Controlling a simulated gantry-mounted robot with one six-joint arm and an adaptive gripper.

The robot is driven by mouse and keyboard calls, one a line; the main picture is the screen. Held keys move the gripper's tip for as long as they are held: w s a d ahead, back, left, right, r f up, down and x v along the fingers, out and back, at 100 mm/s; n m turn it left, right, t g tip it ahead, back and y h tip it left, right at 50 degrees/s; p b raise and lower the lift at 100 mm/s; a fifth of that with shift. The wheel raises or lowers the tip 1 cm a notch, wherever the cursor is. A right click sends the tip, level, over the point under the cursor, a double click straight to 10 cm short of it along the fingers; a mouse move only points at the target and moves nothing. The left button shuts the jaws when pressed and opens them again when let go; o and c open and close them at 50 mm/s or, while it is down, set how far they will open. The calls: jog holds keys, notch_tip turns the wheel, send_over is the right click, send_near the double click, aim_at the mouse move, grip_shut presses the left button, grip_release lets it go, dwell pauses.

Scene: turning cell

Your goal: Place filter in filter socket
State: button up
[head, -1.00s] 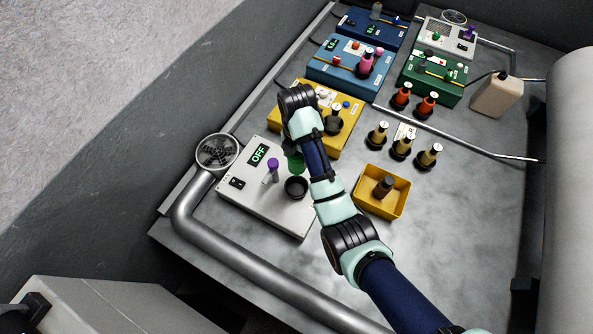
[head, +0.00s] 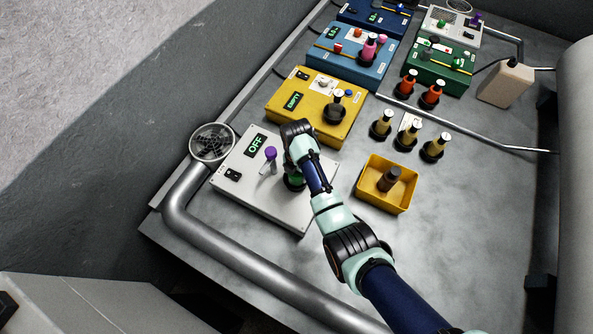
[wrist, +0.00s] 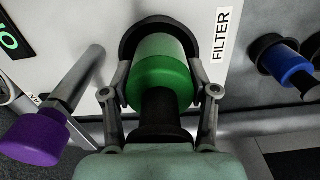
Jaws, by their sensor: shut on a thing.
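The filter (wrist: 162,75) is a green cylinder, and my gripper (wrist: 160,92) is shut on it with one finger on either side. The filter socket (wrist: 130,42) is a black ring on the white box (head: 238,180), beside a FILTER label. The far end of the filter lies within the ring's outline in the wrist view. I cannot tell how deep it sits in the socket. In the head view my gripper is over the socket (head: 288,186), and my arm partly hides the green filter (head: 294,178).
A purple-tipped lever (wrist: 42,132) stands close left of my gripper in the wrist view. The white box's display (head: 255,146) reads OFF. A yellow box (head: 300,107) lies behind, and a yellow bin (head: 365,192) with a brown part stands to the right.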

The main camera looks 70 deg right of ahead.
jog(key=o, duration=1.4)
jog(key=shift+f, duration=0.1)
jog(key=shift+c, duration=0.2)
notch_tip(320, 180, up, 12)
jog(key=p, duration=0.2)
jog(key=shift+r+p, duration=0.2)
jog(key=shift+p, duration=0.2)
